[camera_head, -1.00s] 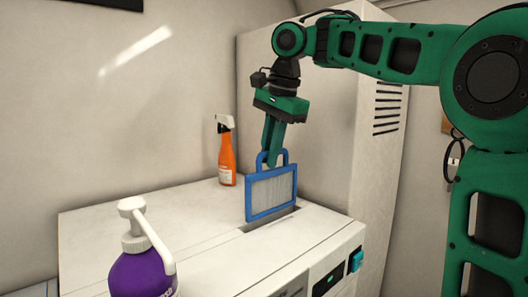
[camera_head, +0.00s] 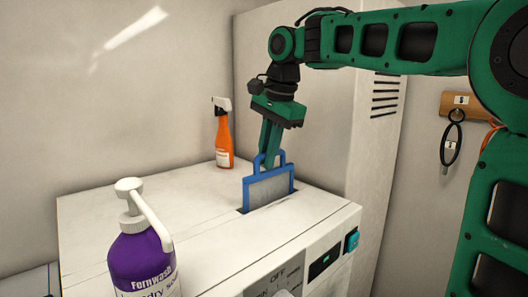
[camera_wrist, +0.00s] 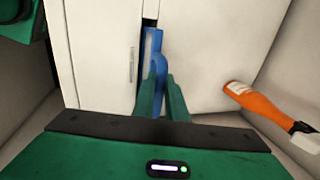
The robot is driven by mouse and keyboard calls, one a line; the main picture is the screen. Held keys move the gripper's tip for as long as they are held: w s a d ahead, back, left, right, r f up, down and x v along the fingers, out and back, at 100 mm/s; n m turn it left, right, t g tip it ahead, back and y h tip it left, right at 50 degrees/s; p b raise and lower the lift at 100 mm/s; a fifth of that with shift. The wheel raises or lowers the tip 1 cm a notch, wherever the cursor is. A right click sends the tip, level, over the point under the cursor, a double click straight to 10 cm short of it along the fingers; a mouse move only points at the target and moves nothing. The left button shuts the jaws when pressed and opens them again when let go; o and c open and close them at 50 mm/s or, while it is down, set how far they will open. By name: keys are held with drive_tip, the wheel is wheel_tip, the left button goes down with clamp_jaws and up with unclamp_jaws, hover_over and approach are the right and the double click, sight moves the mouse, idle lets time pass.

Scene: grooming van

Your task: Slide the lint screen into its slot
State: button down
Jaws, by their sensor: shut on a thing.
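The lint screen (camera_head: 268,190) is a blue frame with grey mesh and a loop handle on top. It stands upright with its lower part down inside the slot (camera_head: 243,210) in the white machine's top; the lower edge is hidden. My gripper (camera_head: 269,158) is above it, shut on the handle. In the wrist view my gripper (camera_wrist: 162,105) has its two fingers on either side of the blue lint screen (camera_wrist: 152,55), which lines up with the dark slot (camera_wrist: 150,10).
An orange spray bottle (camera_head: 224,140) stands at the back of the machine top (camera_head: 120,205). A purple pump bottle (camera_head: 142,262) is in the left foreground. A tall white cabinet (camera_head: 335,140) is behind the screen.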

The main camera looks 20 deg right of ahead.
drive_tip(key=shift+f, duration=2.1)
